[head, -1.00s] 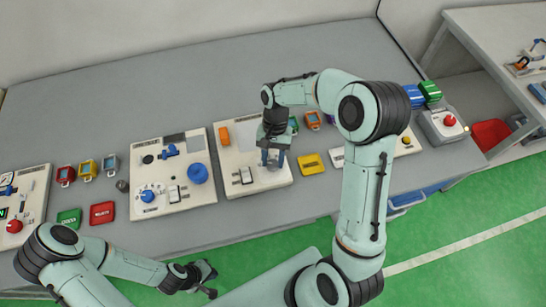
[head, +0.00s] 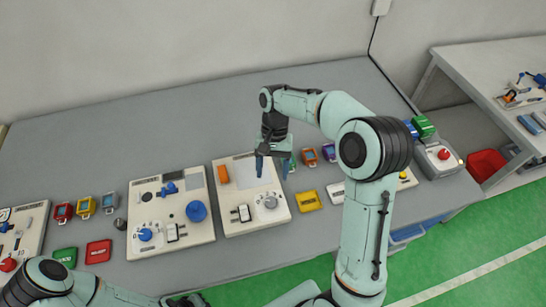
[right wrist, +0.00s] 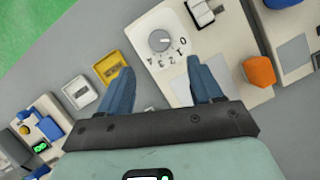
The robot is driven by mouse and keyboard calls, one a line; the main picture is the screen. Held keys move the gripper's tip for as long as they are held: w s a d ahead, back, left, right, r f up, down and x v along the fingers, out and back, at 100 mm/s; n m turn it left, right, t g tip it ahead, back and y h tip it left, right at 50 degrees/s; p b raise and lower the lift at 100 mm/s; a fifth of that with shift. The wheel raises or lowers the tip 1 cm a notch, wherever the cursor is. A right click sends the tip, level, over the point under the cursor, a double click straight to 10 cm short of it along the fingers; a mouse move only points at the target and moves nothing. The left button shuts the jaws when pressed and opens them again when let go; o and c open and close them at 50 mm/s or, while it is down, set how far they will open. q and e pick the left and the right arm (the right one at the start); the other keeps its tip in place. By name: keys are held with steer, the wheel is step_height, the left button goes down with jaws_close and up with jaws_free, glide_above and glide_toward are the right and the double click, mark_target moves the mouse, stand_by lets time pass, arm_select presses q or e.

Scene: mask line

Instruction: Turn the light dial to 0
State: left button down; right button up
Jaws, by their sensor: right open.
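A grey round dial (head: 270,202) sits on a cream panel (head: 240,222) in the middle of the table. In the right wrist view the dial (right wrist: 159,41) has numbers from 0 upward around it. Its ridge appears to lie roughly toward the 0, but it is too small to be sure. My right gripper (head: 273,166) is open and empty, raised above the far part of this panel, clear of the dial. In the right wrist view its blue fingers (right wrist: 163,88) are spread. My left gripper (head: 188,300) is at the bottom edge, mostly cut off.
A second cream panel (head: 160,246) with a blue dial (head: 145,234) and a blue round knob (head: 196,211) lies to the left. A white switch (head: 241,213) and an orange block (head: 223,174) are on the middle panel. A yellow tray (head: 309,201) lies just right.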

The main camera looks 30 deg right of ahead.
steer(key=v, duration=0.3)
steer(key=shift+r, duration=0.35)
steer(key=shift+w+f, duration=0.1)
steer(key=shift+f, duration=0.05)
